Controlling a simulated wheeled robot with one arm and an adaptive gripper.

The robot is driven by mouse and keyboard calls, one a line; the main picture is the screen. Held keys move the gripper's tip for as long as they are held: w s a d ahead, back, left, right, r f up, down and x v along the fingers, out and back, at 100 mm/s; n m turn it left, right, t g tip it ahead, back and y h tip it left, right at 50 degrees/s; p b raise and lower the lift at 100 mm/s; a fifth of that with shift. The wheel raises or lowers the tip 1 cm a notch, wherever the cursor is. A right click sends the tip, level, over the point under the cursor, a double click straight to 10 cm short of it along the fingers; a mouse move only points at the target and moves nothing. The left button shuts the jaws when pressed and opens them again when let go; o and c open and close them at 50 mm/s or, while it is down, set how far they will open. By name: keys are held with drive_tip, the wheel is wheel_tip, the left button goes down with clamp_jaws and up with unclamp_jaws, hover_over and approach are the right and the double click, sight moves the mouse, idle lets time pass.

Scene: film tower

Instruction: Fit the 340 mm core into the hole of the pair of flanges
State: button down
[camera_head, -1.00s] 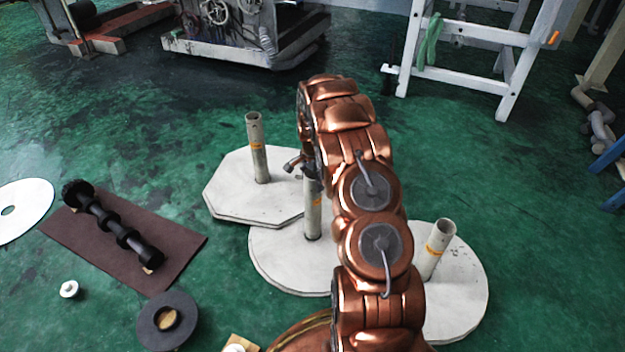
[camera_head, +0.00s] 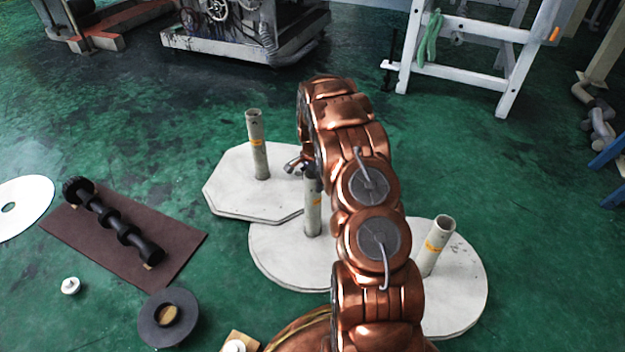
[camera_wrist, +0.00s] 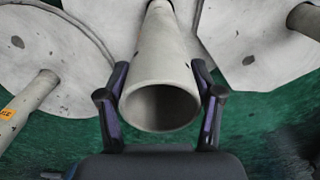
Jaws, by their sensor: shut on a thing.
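My gripper (camera_wrist: 160,95) is shut on a pale grey tube, the core (camera_wrist: 158,75), near its open top end, with one finger on each side. The held core (camera_head: 313,210) also shows upright in the head view, its upper part partly hidden by my gripper (camera_head: 300,166). Its lower end meets the middle round white plate (camera_head: 280,262), one of the flange-like plates; I cannot tell whether it sits in a hole. An octagonal plate (camera_head: 228,200) with an upright tube (camera_head: 258,145) is behind left. Another round plate (camera_head: 462,290) with a tube (camera_head: 438,245) is at right.
A brown mat (camera_head: 75,235) with a black roller-like shaft (camera_head: 115,225) lies at left. A dark grey ring (camera_head: 152,330), a small white part (camera_head: 70,286) and a white disc (camera_head: 30,195) are nearby. A white frame (camera_head: 505,70) stands behind. Green floor is clear at right.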

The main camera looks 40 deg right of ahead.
drive_tip(key=shift+f, duration=0.2)
drive_tip(key=shift+c, duration=0.5)
unclamp_jaws()
wheel_tip(320, 180, up, 12)
idle(0.4)
idle(0.3)
